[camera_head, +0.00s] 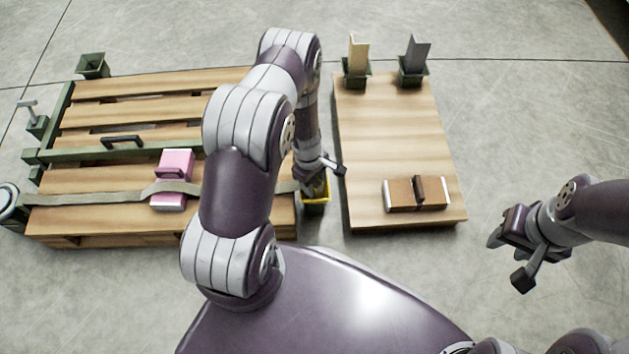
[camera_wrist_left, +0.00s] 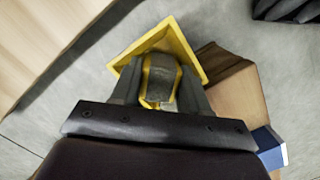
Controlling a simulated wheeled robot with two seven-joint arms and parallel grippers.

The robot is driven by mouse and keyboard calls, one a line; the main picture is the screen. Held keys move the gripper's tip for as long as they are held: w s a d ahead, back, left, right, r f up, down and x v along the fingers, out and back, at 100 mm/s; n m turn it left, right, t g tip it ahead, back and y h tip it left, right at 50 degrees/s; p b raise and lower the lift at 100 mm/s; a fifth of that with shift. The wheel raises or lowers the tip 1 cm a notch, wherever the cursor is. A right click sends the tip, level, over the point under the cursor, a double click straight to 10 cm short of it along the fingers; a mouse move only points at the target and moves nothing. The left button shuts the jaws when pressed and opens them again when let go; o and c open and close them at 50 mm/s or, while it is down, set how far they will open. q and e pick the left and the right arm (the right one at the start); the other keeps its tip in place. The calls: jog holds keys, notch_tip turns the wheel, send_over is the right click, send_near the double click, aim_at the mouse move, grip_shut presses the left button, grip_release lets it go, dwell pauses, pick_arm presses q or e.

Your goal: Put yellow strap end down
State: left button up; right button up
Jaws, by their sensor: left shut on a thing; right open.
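My left gripper (camera_head: 320,172) is low at the right edge of the pallet, in the gap before the second board. In the left wrist view its fingers (camera_wrist_left: 160,90) are shut on the yellow strap end (camera_wrist_left: 160,72), which shows yellow edges around a grey middle. A yellow-rimmed holder (camera_head: 317,196) is just below the gripper. Its rim (camera_wrist_left: 187,47) frames the strap end in the wrist view; how deep the end sits is unclear. The olive strap (camera_head: 100,197) runs across the pallet, partly hidden behind my left arm. My right gripper (camera_head: 508,258) is open and empty at the right.
The strap crosses a pink box (camera_head: 174,163) on the wooden pallet (camera_head: 85,222). A green bar (camera_head: 75,154) and black handle (camera_head: 122,141) lie behind it. A second board (camera_head: 385,130) carries a brown box (camera_head: 403,195) and two holders with upright plates. Floor around my right gripper is free.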

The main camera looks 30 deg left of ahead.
pick_arm(q)
jog(key=o, duration=1.1)
